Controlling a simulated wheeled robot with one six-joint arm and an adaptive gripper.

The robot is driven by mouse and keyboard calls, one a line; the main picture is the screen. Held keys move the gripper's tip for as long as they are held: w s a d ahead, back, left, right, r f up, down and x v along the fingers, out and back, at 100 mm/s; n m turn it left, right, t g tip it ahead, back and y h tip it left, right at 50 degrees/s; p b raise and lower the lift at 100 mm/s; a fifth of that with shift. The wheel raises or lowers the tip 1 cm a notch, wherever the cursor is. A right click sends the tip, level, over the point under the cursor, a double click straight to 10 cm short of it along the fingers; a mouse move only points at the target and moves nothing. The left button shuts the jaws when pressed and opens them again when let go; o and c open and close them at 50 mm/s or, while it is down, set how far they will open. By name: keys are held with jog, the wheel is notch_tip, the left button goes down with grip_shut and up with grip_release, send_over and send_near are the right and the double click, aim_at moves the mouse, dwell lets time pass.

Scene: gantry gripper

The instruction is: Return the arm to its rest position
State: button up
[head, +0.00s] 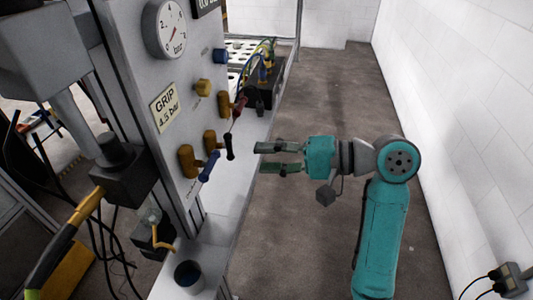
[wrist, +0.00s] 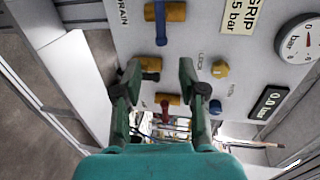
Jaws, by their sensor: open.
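My gripper (head: 264,158) is open and empty in the head view, its two fingers pointing left toward the grey valve panel (head: 150,60). It hangs in the air in front of the panel's lower right, close to a blue lever (head: 209,167) and a dark handle (head: 230,147); a gap to both shows. My teal arm reaches in from the lower right and is bent at the elbow. In the wrist view my gripper (wrist: 160,72) is spread wide with nothing between its fingers. The blue lever (wrist: 160,22) appears above them, and a red lever (wrist: 165,108) between them.
The panel carries a pressure gauge (head: 165,28), a GRIP label (head: 165,107) and a yellow knob (head: 203,87). A dark cup (head: 188,273) stands on the ledge below. A white wall (head: 460,110) is at right; the floor (head: 325,100) between is clear.

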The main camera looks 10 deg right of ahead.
notch_tip(320, 180, down, 16)
jog(key=s+d+m+t+h, duration=0.1)
jog(key=d+m+t+h, duration=0.1)
jog(key=m+t+h, duration=0.3)
jog(key=s+d+f+t+h, duration=0.3)
jog(key=s+d+f+h, duration=0.15)
jog(key=s+f, duration=0.65)
jog(key=s+d+r+n+h, duration=0.1)
jog(key=s+n, duration=0.3)
jog(key=s, duration=0.9)
jog(key=s+d+n+t+h, duration=0.1)
jog(key=s+d+n+h, duration=0.3)
jog(key=s, duration=0.9)
jog(key=shift+r+n, duration=0.4)
jog(key=shift+n, duration=0.2)
jog(key=shift+d, duration=0.1)
